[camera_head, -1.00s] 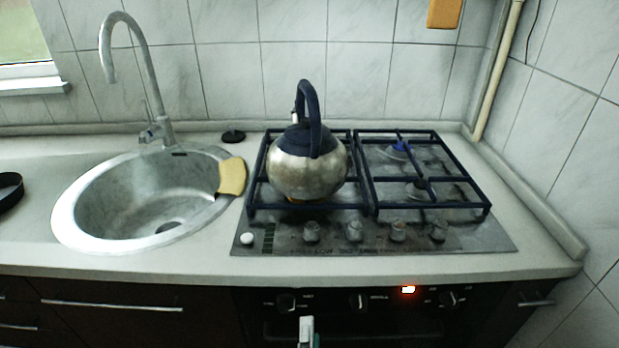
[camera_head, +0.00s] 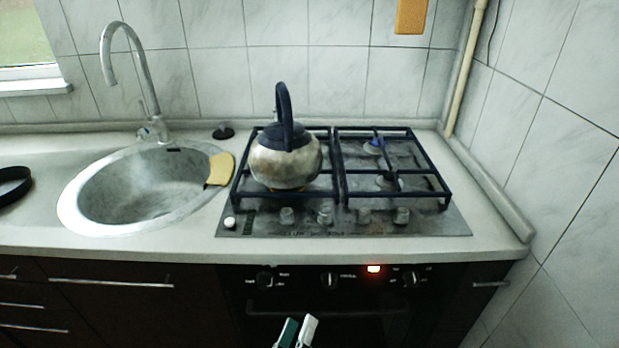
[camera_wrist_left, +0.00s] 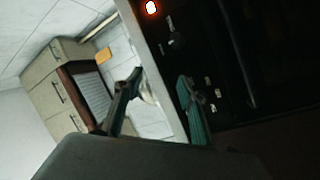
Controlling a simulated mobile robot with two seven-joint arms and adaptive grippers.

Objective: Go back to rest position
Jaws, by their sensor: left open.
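My left gripper (camera_head: 296,331) shows at the bottom edge of the head view, low in front of the dark oven front. One finger looks green and the other pale, and nothing is held between them. In the left wrist view my left gripper (camera_wrist_left: 160,88) has its two dark green fingers spread apart, with the counter edge and oven panel beyond. My right gripper is in neither view.
A metal kettle (camera_head: 285,163) stands on the left part of the gas hob (camera_head: 430,226). A round sink (camera_head: 72,219) with a tall tap (camera_head: 150,92) is to the left, a yellow sponge (camera_head: 219,169) on its rim. The oven (camera_head: 343,281) has a lit orange light.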

